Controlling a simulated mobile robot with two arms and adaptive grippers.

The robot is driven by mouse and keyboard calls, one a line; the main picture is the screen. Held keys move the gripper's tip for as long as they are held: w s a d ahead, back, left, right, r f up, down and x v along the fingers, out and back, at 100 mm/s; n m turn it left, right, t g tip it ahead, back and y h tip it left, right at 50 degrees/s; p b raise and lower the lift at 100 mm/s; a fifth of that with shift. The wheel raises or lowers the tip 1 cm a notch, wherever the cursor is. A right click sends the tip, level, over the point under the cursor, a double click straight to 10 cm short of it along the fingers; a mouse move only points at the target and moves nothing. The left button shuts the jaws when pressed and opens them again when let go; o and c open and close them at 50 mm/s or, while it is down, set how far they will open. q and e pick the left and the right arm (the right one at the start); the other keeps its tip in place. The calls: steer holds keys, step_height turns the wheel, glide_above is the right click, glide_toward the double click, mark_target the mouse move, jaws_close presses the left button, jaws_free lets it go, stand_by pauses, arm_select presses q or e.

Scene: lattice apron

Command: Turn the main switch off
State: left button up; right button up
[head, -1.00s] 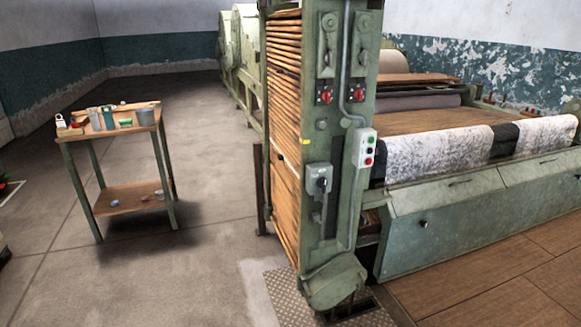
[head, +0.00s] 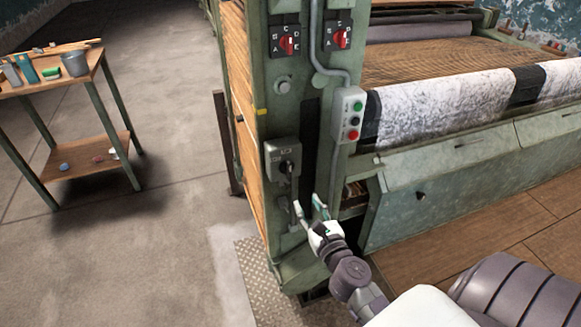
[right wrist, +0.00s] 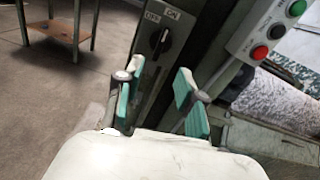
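The main switch (head: 286,157) is a grey box with a black rotary handle on the green machine post. In the right wrist view its black knob (right wrist: 160,42) sits under OFF and ON labels; its upper end seems to lean toward ON. My right gripper (head: 309,207) is open and empty, just below the switch and apart from it. In the right wrist view its teal-padded fingers (right wrist: 160,80) are spread, with the knob beyond and between them. My left gripper is not in view.
A push-button box (head: 349,115) with green, black and red buttons is right of the switch. Two red selectors (head: 288,43) sit above. A wooden-topped table (head: 92,77) with cans stands at left on open floor. A roller machine (head: 437,181) fills the right.

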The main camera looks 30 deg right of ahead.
mark_target(290, 166)
steer(key=shift+m, duration=0.7)
steer(key=x, duration=0.4)
steer(key=r+x, duration=0.1)
steer(key=x, duration=0.4)
steer(key=r+p+x, duration=0.1)
steer(key=x, duration=0.3)
steer(key=shift+w+d+r, duration=0.2)
jaws_close()
